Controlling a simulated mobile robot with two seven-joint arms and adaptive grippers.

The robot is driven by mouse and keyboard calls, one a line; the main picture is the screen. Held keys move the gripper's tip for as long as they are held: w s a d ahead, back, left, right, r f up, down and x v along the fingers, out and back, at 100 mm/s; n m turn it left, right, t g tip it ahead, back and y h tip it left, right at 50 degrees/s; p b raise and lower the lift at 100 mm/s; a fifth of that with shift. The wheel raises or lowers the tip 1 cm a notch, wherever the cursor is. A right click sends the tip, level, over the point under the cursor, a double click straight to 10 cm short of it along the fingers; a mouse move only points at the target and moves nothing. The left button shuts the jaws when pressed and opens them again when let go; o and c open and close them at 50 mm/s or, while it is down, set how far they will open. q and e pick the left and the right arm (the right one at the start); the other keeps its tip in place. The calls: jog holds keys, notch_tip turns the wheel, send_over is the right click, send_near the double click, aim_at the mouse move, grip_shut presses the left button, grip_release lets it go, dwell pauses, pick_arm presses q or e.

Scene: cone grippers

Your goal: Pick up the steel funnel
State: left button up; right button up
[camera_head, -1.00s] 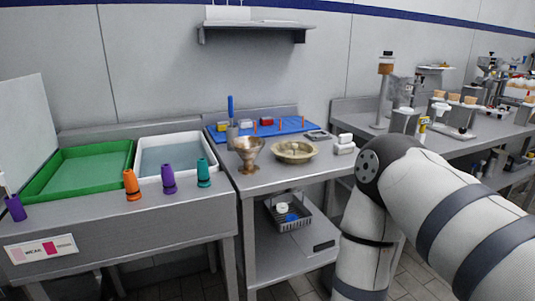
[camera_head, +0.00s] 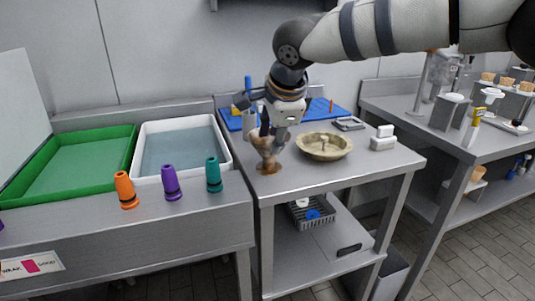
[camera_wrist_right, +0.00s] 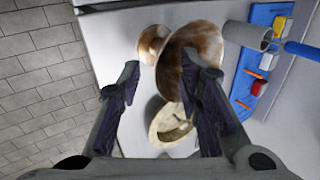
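The steel funnel (camera_head: 267,153) stands on the steel table, wide mouth up, and looks brownish from reflections. My right gripper (camera_head: 266,134) hangs over it from above, covering part of its mouth in the head view. In the right wrist view the funnel (camera_wrist_right: 188,48) shows ahead of the open gripper (camera_wrist_right: 161,62). One finger overlaps the funnel's bowl in the picture; the other lies to the left with a gap. I cannot tell whether either finger touches it. My left gripper is not in view.
A beige bowl (camera_head: 338,147) stands close right of the funnel. A grey cup (camera_wrist_right: 246,36) and a blue mat (camera_head: 318,110) with small blocks lie behind. White blocks (camera_head: 383,142) sit at the right. Orange, purple and teal cones (camera_head: 214,176) stand on the left counter.

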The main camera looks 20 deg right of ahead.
aim_at(270, 160)
jog(key=x, duration=0.2)
jog(key=d+x, duration=0.1)
jog(key=x, duration=0.1)
jog(key=shift+w+f, duration=0.15)
jog(key=shift+f, duration=0.2)
jog(key=shift+r, duration=0.1)
grip_shut()
jog(key=shift+w+a+r, duration=0.1)
jog(key=shift+r, duration=0.25)
jog(key=s+a+r, duration=0.9)
jog(key=a+r, duration=0.1)
jog(key=r, duration=0.2)
jog(key=shift+a+r, duration=0.2)
jog(key=shift+a, duration=0.1)
